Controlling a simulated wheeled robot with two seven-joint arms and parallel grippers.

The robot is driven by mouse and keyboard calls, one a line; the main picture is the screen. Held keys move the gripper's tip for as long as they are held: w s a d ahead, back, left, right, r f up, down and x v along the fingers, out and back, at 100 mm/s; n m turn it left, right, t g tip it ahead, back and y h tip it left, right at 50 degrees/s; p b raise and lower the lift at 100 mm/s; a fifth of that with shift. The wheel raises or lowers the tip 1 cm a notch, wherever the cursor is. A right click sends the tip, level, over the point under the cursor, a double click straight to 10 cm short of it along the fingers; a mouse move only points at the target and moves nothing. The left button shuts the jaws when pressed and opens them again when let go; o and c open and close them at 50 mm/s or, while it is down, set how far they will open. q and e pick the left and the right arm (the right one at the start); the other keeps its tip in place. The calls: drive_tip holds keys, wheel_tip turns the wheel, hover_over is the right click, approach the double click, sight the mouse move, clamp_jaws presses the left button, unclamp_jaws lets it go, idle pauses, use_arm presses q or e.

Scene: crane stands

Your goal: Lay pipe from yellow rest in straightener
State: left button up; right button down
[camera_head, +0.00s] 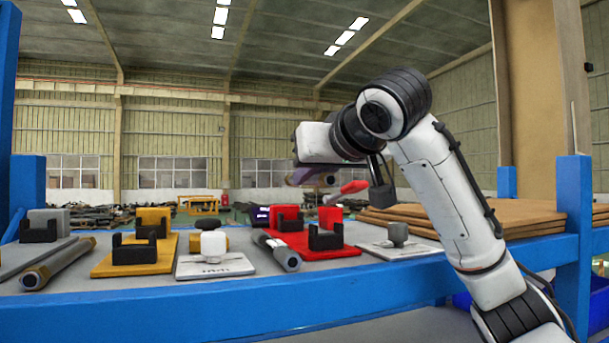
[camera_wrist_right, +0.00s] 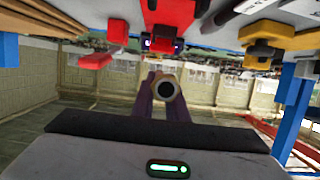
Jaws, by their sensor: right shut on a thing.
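My right gripper (camera_head: 318,178) is raised above the shelf, over the red rest, shut on a pipe. The pipe's round, hollow end (camera_wrist_right: 167,88) faces the camera between the purple fingers in the right wrist view. In the head view the held pipe is small and partly hidden by the gripper. The yellow rest (camera_head: 108,267), a yellow plate with black and yellow blocks, shows no pipe lying on it. The red rest (camera_head: 345,252) has similar blocks and looks empty. I cannot tell for sure which fixture is the straightener. My left gripper is out of view.
A grey pipe (camera_head: 68,261) lies at the left and another (camera_head: 277,251) lies between the white-based fixture (camera_head: 215,267) and the red rest. A second fixture with a grey knob (camera_head: 397,234) stands at the right. Brown boards (camera_head: 525,212) are stacked behind it. Blue posts (camera_head: 573,240) bound the shelf.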

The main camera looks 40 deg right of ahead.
drive_tip(key=shift+f+b, duration=0.5)
drive_tip(key=shift+f, duration=0.05)
wheel_tip(320, 180, down, 3)
drive_tip(key=b, duration=0.2)
drive_tip(key=shift+f+b, duration=0.2)
drive_tip(key=shift+b, duration=0.15)
drive_tip(key=shift+f+b, duration=0.8)
drive_tip(key=shift+f, duration=0.2)
drive_tip(key=c, duration=1.7)
unclamp_jaws()
drive_tip(key=shift+o, duration=0.2)
